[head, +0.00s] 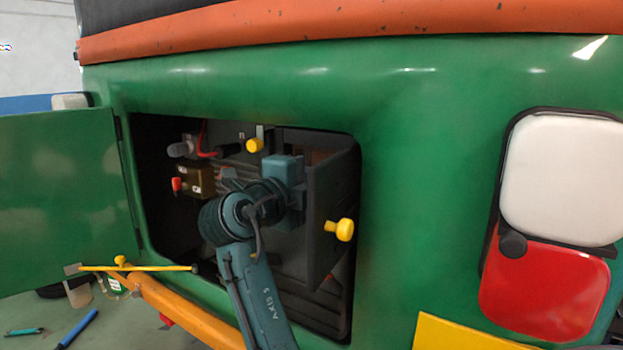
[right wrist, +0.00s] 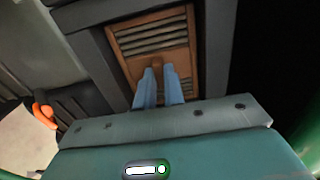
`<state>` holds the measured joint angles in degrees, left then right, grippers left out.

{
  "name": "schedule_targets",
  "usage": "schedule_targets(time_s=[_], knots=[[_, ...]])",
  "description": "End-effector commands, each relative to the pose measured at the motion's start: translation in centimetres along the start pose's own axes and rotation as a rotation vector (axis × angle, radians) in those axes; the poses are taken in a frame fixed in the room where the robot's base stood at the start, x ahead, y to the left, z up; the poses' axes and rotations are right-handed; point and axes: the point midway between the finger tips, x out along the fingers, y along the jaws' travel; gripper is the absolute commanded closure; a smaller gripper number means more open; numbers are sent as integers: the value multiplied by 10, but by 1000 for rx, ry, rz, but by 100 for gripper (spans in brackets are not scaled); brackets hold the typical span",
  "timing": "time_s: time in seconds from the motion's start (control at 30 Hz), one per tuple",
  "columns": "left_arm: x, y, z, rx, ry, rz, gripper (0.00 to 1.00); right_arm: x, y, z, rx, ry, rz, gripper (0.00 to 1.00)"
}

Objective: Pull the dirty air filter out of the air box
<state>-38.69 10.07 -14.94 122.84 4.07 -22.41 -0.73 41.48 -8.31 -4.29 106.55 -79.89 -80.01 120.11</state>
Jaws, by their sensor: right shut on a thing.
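The dirty air filter (right wrist: 165,45) is a brown slatted panel with a small tab, seen in the right wrist view. It sits within the dark grey frame of the air box (right wrist: 93,48). My right gripper (right wrist: 159,80) is shut on the filter's tab, with one blue finger on each side. In the head view my right arm reaches into the open bay, and its gripper (head: 284,180) is at the air box; the fingertips are hidden there. My left gripper is in neither view.
A green door (head: 65,200) stands open at the left of the bay. A dark panel with a yellow knob (head: 345,230) is on the right inside the bay. A yellow rod (head: 150,268) and an orange bar (head: 175,308) lie low at the left.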

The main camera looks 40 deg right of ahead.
Motion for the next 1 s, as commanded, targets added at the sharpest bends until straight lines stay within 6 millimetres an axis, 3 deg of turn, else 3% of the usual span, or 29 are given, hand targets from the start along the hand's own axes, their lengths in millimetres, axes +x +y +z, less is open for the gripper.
schedule_targets(time_s=[1.0], knots=[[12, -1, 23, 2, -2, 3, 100, -44, 1, 0, 1, -2, 1, 100]])
